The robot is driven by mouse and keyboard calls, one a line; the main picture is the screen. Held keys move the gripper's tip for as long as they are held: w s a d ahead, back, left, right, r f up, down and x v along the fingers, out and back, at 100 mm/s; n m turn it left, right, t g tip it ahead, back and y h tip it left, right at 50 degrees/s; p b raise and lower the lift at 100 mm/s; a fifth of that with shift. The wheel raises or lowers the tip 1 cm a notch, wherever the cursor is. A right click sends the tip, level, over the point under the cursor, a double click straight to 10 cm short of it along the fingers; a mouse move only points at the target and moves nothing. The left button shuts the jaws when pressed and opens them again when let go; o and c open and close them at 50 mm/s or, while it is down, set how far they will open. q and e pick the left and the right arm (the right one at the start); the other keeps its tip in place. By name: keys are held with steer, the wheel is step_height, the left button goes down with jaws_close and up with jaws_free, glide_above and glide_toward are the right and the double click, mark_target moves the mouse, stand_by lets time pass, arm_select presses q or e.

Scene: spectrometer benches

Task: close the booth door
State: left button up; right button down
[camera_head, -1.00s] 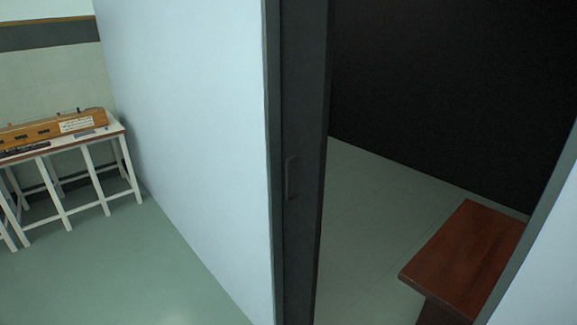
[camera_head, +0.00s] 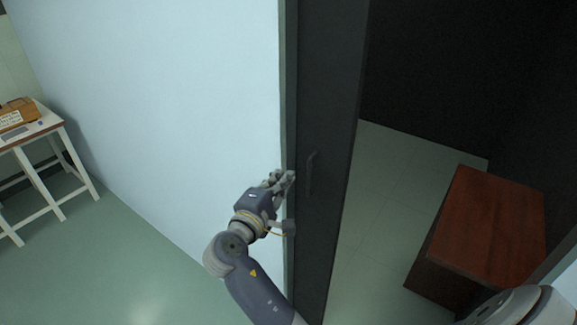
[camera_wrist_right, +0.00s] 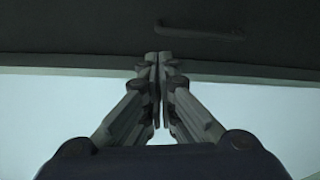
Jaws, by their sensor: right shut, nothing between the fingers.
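The booth door is a dark grey panel (camera_head: 325,120) beside the pale booth wall (camera_head: 170,100), with the dark booth opening to its right. Its slim upright handle (camera_head: 311,175) sits on the door face. My right gripper (camera_head: 291,178) is shut and empty at the wall's edge, just left of the handle, apart from it. In the right wrist view the closed fingertips (camera_wrist_right: 158,58) point toward the dark panel (camera_wrist_right: 80,30), and the handle (camera_wrist_right: 205,33) lies beyond and to the right. I cannot tell whether the fingertips touch the door frame. My left gripper is not in view.
A reddish-brown wooden bench (camera_head: 490,225) stands inside the booth at the right. A white-legged table (camera_head: 45,128) with a wooden instrument (camera_head: 18,112) stands at far left. The green floor (camera_head: 110,260) left of the wall is clear.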

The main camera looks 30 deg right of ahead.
steer(key=p, duration=0.3)
glide_toward(304, 149)
steer(key=x, duration=0.4)
steer(key=shift+w, duration=0.15)
steer(key=shift+d+f, duration=0.1)
